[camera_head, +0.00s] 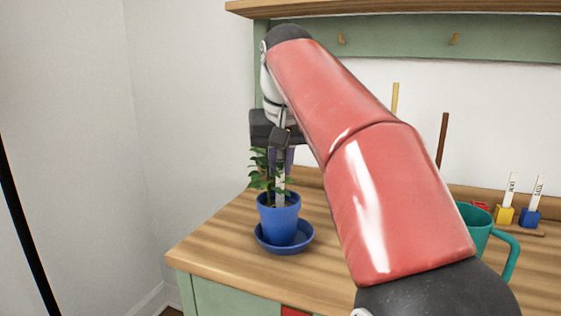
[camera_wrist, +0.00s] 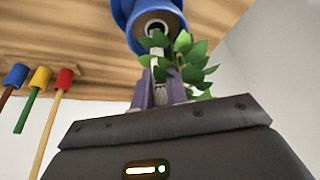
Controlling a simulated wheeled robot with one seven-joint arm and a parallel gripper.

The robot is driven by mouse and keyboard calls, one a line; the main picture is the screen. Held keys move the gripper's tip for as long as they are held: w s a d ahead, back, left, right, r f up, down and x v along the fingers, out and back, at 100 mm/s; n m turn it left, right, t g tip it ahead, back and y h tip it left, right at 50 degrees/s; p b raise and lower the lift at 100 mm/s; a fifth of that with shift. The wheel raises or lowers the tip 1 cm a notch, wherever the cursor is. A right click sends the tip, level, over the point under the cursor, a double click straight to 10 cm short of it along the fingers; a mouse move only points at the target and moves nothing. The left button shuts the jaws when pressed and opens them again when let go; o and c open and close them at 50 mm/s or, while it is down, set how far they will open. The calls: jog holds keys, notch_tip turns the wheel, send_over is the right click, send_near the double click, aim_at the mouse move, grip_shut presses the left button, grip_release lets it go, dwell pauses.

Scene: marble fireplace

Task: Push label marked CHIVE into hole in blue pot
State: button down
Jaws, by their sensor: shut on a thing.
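The blue pot (camera_head: 278,222) stands upright on a blue saucer (camera_head: 304,243) near the left end of the wooden bench and holds a leafy green plant (camera_head: 258,168). My gripper (camera_head: 281,172) is above the pot, shut on a narrow pale label (camera_head: 280,196) that points down to the pot's mouth. In the wrist view, the purple fingers (camera_wrist: 161,92) grip the label, partly behind leaves. A ringed dark hole (camera_wrist: 157,27) shows in the pot (camera_wrist: 124,12). Whether the label's tip is in the hole cannot be told. The lettering on the label is not readable.
My arm covers the middle of the bench. On the right are a teal handled vessel (camera_head: 477,228) and white labels in a yellow block (camera_head: 504,216) and a blue block (camera_head: 530,217). The bench's left edge is near the pot; a white wall (camera_head: 190,120) lies beyond.

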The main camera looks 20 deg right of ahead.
jog(key=shift+f, duration=0.25)
jog(key=c, duration=1.3)
grip_release()
jog(key=shift+r, duration=0.15)
jog(key=shift+r+p, duration=2.45)
jog(key=shift+p, duration=0.25)
